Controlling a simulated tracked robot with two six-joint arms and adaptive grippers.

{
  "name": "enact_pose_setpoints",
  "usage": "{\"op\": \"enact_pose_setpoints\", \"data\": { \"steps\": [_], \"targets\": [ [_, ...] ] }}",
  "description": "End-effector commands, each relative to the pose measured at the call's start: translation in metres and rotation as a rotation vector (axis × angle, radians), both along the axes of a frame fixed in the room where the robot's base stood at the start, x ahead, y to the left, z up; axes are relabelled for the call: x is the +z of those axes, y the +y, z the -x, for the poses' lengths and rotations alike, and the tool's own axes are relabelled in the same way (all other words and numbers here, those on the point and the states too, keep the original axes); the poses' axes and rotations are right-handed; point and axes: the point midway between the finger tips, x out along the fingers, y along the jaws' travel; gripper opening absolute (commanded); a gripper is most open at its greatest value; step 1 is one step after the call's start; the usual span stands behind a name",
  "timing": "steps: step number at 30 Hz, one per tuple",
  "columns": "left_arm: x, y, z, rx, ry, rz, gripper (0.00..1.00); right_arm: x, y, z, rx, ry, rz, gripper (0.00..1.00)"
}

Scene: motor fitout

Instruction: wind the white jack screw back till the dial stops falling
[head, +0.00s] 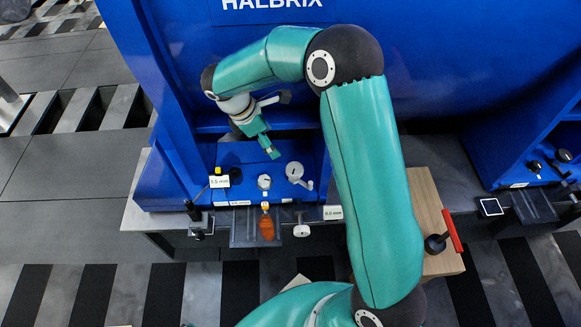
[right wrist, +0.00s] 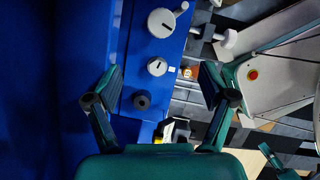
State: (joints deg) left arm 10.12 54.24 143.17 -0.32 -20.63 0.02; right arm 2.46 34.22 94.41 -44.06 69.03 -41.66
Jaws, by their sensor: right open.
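A white knob (head: 301,230) on a rod below the blue console's front edge appears to be the jack screw. It also shows in the right wrist view (right wrist: 229,38). A small round white dial (head: 264,182) sits on the console and shows in the right wrist view (right wrist: 157,66); its reading is too small to tell. My right gripper (head: 272,152) hangs above the console, behind the dial and apart from the knob. In the right wrist view its fingers (right wrist: 162,68) are spread wide with nothing between them. My left gripper is not in view.
A white crank (head: 295,172) and a black knob (head: 235,175) flank the dial. An orange part (head: 266,225) is at the grey tray (head: 242,238). Tags read 5.5 mm (head: 220,182) and 0.0 mm (head: 333,212). A red-handled tool (head: 451,231) rests on a wooden board (head: 425,195) at right.

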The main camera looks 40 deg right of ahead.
Motion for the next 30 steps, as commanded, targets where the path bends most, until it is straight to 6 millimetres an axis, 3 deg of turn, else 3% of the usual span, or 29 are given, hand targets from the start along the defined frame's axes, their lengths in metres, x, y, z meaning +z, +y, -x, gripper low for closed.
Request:
{"op": "enact_pose_setpoints", "data": {
  "steps": [18, 24, 30],
  "targets": [
    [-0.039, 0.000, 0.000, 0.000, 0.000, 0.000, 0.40, -0.116, -0.041, 0.022, -0.005, 0.004, -0.004, 0.82],
    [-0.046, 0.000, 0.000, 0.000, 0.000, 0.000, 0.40, -0.141, -0.051, 0.027, -0.005, 0.002, -0.004, 0.82],
    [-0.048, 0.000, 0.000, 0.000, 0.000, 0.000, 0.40, -0.149, -0.054, 0.028, -0.004, 0.001, -0.004, 0.82]
  ]
}}
